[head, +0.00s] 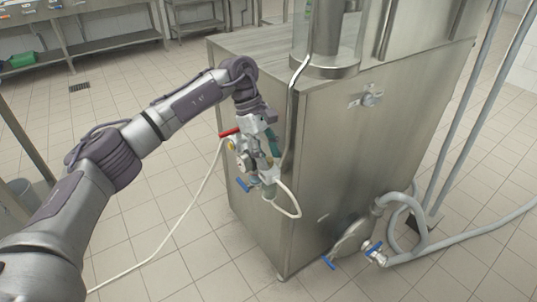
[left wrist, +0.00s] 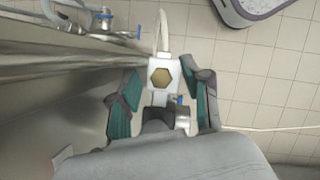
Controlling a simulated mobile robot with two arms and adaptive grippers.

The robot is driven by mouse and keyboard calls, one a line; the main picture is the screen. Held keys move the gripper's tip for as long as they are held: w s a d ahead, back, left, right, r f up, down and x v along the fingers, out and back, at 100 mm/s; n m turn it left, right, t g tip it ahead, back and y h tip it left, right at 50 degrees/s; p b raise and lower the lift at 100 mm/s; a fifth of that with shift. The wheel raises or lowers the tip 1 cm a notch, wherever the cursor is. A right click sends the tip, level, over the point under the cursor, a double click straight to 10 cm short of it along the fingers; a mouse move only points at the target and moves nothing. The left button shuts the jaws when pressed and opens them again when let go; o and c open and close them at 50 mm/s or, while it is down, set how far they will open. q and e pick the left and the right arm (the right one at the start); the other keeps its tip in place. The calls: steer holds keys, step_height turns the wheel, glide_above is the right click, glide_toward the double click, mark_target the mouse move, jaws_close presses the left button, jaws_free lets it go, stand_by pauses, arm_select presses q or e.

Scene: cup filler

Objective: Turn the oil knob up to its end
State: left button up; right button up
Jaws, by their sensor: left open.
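The air and oil unit (head: 243,160) is on the left face of the steel machine, partly hidden behind my left gripper (head: 262,150). In the left wrist view, a white block with a brown six-sided piece (left wrist: 161,77), which looks like the oil knob, lies between my left gripper's two teal-padded fingers (left wrist: 163,92). The fingers are open, one on each side, with gaps visible between them and the block. Whether any part touches the knob is not clear. In the head view the knob itself cannot be made out. My right gripper is not in view.
The steel machine (head: 350,170) stands close to my left gripper. A red handle (head: 230,132) and a blue handle (head: 243,185) are beside the unit. A white hose (head: 180,225) runs over the floor. A grey hose and a valve (head: 375,253) are low at the right.

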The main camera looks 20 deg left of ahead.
arm_select(q)
steer(key=v, duration=1.2)
steer(key=shift+f, duration=0.1)
